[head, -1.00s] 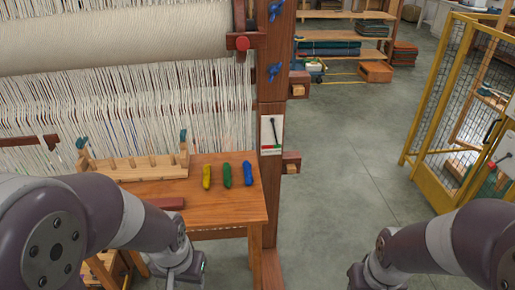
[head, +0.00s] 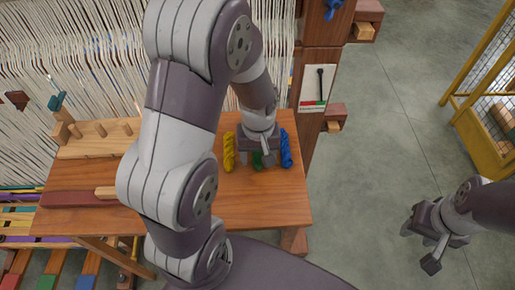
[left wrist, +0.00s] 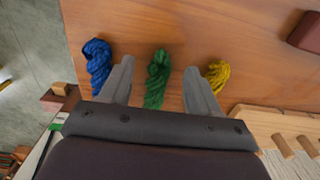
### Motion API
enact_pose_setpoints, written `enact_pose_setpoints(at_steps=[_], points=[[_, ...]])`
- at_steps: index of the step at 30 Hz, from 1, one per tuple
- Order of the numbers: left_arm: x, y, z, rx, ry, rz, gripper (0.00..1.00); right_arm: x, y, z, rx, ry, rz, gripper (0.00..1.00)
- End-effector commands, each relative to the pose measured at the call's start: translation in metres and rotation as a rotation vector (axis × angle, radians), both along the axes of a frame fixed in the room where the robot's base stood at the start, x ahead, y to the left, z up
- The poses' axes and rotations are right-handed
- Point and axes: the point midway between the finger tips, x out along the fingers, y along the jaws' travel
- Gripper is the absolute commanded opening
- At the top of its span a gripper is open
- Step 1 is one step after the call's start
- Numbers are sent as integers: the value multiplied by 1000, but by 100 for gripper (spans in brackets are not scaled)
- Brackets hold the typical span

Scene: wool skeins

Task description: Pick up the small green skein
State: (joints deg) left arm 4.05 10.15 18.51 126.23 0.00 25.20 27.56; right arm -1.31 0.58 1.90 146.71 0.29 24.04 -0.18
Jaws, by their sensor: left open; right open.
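The small green skein (head: 257,160) lies on the wooden table between a yellow and a blue skein, mostly hidden by my left gripper in the head view. In the left wrist view the green skein (left wrist: 158,78) lies between the two open fingers of my left gripper (left wrist: 160,85), apart from both. My left gripper (head: 257,158) is open above it, pointing down. My right gripper (head: 427,248) is open and empty over the floor at the right.
The yellow skein (head: 228,152) and blue skein (head: 286,149) lie close on either side; in the wrist view the yellow (left wrist: 217,76) and blue (left wrist: 97,64) sit just outside the fingers. A pegged wooden rack (head: 90,145) and the loom post (head: 318,60) stand nearby. The table front (head: 270,205) is clear.

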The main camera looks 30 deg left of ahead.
Motion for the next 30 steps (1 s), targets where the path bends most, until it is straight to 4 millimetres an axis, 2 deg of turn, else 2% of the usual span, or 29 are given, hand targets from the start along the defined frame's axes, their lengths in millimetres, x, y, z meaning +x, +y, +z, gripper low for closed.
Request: enact_pose_setpoints(at_steps=[3, 10, 15, 16, 25, 30], points=[[0, 0, -15, -1, 1, -1, 62, 0, 0, -2, 0, 0, 0, 43], [0, 0, -17, 0, -2, -1, 62, 0, 0, -2, 0, 0, 0, 43], [0, 0, -17, 0, -2, -1, 6, 0, 0, -2, 0, 0, 0, 43], [0, 0, -17, 0, -1, -1, 2, 0, 0, -2, 0, 0, 0, 43], [0, 0, -15, 0, -2, -1, 2, 0, 0, -2, 0, 0, 0, 43], [1, 0, 2, 1, -7, -2, 2, 0, 0, 0, 0, 0, 0, 43]])
